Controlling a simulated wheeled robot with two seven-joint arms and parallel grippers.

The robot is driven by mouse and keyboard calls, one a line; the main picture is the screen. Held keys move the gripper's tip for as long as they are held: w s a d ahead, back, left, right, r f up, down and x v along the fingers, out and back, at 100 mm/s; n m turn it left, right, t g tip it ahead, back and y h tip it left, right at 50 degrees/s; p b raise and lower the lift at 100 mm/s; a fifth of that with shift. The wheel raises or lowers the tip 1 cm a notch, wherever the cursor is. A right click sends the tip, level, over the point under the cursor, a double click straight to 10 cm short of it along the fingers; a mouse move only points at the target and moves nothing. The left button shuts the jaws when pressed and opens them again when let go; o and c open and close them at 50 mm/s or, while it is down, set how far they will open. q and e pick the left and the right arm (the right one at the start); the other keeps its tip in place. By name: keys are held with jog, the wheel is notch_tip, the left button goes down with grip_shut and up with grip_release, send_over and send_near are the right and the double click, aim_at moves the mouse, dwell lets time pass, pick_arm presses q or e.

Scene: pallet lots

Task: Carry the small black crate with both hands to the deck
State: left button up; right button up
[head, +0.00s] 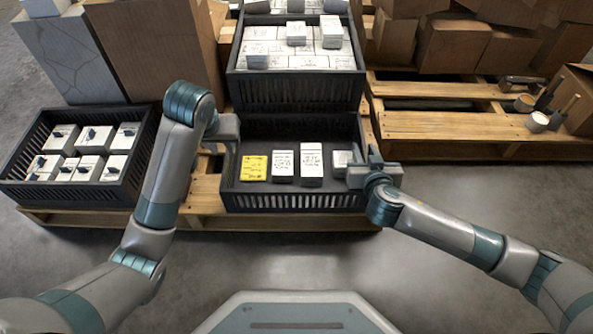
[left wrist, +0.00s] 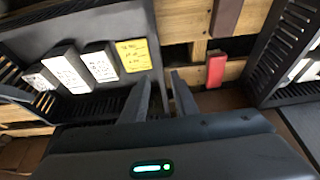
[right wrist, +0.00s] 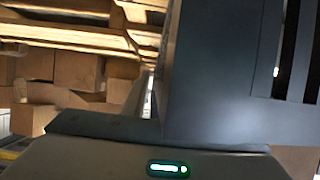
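The small black crate (head: 295,201) sits on a wooden pallet in the middle of the head view. A yellow-labelled box (head: 254,168) and several white boxes (head: 312,163) stand in it. My left gripper (head: 232,130) is at the crate's left wall. In the left wrist view its fingers (left wrist: 160,92) are apart around the wall's edge. My right gripper (head: 358,168) is at the right wall. In the right wrist view one finger shows apart from the dark wall (right wrist: 220,80); the other is hidden.
A larger black crate of white boxes (head: 295,90) stands directly behind. Another black crate (head: 80,190) stands at the left. Cardboard boxes (head: 453,45) are at the back right. Cups (head: 537,121) and tools lie on the right pallet's far end. The front floor is clear.

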jog(key=v, duration=1.1)
jog(key=shift+s, duration=0.25)
jog(key=shift+r, duration=0.1)
